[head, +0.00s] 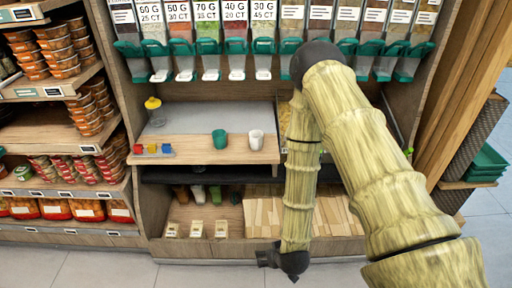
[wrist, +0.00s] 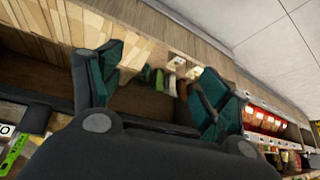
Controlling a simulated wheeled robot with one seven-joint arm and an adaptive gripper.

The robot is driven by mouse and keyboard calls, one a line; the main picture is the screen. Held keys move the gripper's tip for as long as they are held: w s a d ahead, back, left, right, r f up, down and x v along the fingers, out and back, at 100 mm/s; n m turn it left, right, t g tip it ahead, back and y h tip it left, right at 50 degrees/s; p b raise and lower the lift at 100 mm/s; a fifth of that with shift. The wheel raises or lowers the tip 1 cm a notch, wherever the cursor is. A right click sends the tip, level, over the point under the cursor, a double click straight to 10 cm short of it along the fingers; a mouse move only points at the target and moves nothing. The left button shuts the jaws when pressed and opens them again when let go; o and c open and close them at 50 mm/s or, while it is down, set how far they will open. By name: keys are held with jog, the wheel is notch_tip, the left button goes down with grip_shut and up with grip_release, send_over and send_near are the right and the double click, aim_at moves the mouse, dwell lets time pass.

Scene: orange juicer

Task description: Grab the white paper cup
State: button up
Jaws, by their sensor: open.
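In the head view a white paper cup (head: 256,139) stands upright on the wooden counter, right of a green cup (head: 219,139). My arm hangs to the right of the white cup and reaches below the counter, apart from the cup. In the wrist view my gripper (wrist: 160,70) is open, with its dark green fingers spread and nothing between them held. The white cup on the counter cannot be made out in the wrist view. In the head view I cannot make out the fingers at the arm's low end.
A row of dispensers (head: 208,45) hangs above the counter (head: 190,147). A yellow-topped jar (head: 154,111) and small coloured blocks (head: 152,150) stand at its left. The lower shelf (head: 262,215) holds several cups and small cards. Stocked shelves (head: 60,150) stand left.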

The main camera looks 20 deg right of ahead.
jog(key=w+r+t+b, duration=0.2)
jog(key=w+t, duration=0.1)
jog(key=w, duration=0.5)
jog(key=w+r+t+b, duration=0.2)
jog(key=w+r, duration=0.1)
jog(key=w, duration=0.6)
jog(key=m+t+h+b, duration=0.2)
jog(key=t+h+b, duration=0.2)
jog(key=t, duration=0.2)
send_near(257, 139)
jog(key=w, duration=0.4)
jog(key=w+d, duration=0.1)
jog(key=w, duration=0.2)
jog(key=shift+f, duration=0.2)
jog(key=shift+w+d+f+p, duration=0.1)
jog(key=shift+w+d, duration=0.15)
jog(key=shift+w, duration=0.7)
jog(key=shift+w+d+f+p, duration=0.1)
jog(key=shift+w+d+p, duration=0.1)
jog(key=shift+w, duration=0.8)
jog(key=shift+w+d+p, duration=0.1)
jog(key=shift+w+d, duration=0.15)
jog(key=shift+w, duration=0.7)
jog(key=c, duration=0.8)
